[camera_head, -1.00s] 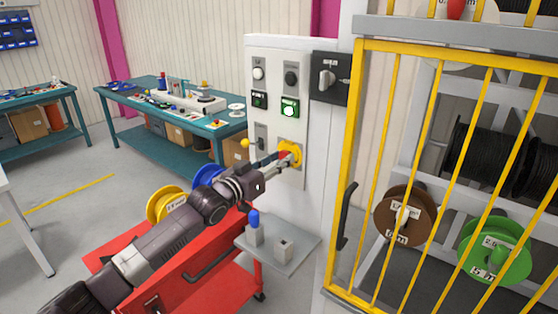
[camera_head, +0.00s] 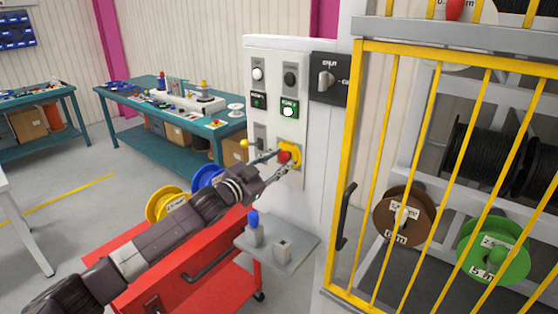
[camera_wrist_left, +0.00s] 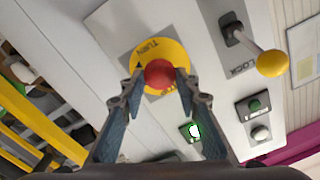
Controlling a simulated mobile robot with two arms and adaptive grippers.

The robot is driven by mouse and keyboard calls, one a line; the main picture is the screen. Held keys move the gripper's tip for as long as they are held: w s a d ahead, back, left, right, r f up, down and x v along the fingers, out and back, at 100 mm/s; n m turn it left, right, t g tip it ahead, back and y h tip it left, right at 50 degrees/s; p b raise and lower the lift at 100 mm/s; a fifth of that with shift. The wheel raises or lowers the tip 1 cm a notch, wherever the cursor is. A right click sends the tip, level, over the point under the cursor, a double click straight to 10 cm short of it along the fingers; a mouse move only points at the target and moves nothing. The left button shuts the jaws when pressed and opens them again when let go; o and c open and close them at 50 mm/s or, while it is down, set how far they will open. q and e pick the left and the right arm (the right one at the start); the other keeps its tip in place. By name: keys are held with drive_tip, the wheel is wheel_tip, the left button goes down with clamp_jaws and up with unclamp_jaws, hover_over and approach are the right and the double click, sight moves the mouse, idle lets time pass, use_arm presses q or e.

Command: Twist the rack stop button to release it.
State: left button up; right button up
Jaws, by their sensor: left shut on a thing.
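The rack stop button is a red knob (camera_head: 284,156) on a yellow disc (camera_head: 296,150), low on the white control panel (camera_head: 270,205). In the left wrist view the red knob (camera_wrist_left: 159,74) sits in front of the yellow plate (camera_wrist_left: 178,58), which carries the word TURN and an arrow. My left gripper (camera_head: 276,160) reaches the panel from the lower left. In the left wrist view its fingertips (camera_wrist_left: 160,82) are on both sides of the red knob, shut on it. My right gripper is not in view.
Just left of the button is a lever with a yellow ball (camera_head: 245,143); it also shows in the left wrist view (camera_wrist_left: 272,63). A red cart (camera_head: 205,280) stands under my arm. A yellow barred gate (camera_head: 345,190) stands at right.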

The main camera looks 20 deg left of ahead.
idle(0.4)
use_arm(q)
drive_tip(key=o, duration=1.2)
drive_tip(key=shift+c, duration=0.2)
drive_tip(key=shift+s+a+f, duration=0.15)
drive_tip(key=shift+s, duration=0.35)
drive_tip(key=v, duration=1.1)
